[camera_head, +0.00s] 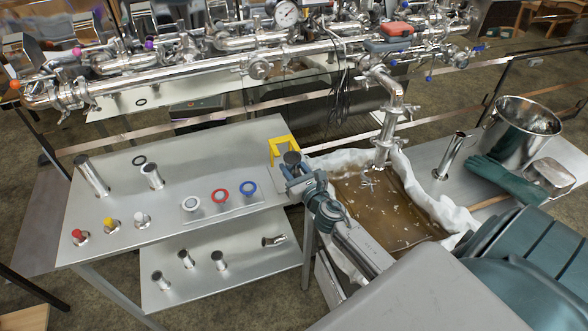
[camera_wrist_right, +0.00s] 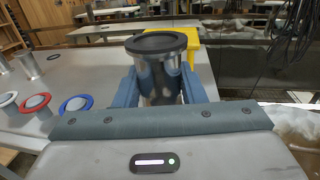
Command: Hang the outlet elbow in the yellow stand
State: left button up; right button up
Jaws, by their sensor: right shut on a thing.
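The yellow stand (camera_head: 285,146) is at the back right corner of the upper steel table; it also shows in the right wrist view (camera_wrist_right: 194,40), behind the held part. My right gripper (camera_head: 297,174) is shut on a steel tube part with a dark ring on its top flange (camera_head: 292,157). In the right wrist view the part (camera_wrist_right: 160,80) is upright between the blue fingers (camera_wrist_right: 165,92). I take it for the outlet elbow, but no bend shows. It is just in front of the stand; whether they touch is unclear. My left gripper is not in view.
The upper table (camera_head: 120,190) holds steel tubes, colored clamps and rings. Its lower shelf (camera_head: 210,285) holds several short fittings. A basin of brown liquid (camera_head: 385,205) is to the right, below a down-turned pipe (camera_head: 387,135). A steel bucket (camera_head: 515,135) stands farther right.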

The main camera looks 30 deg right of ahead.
jog(key=shift+w+d, duration=0.15)
jog(key=shift+w, duration=0.45)
dwell(0.6)
jog(key=shift+w+d, duration=0.25)
jog(key=shift+w, duration=0.95)
jog(key=shift+w+d, duration=0.1)
jog(key=shift+w, duration=0.15)
jog(key=shift+w+d, duration=0.2)
jog(key=shift+w, duration=0.65)
jog(key=shift+w, duration=0.25)
jog(key=shift+f, duration=0.3)
dwell(0.4)
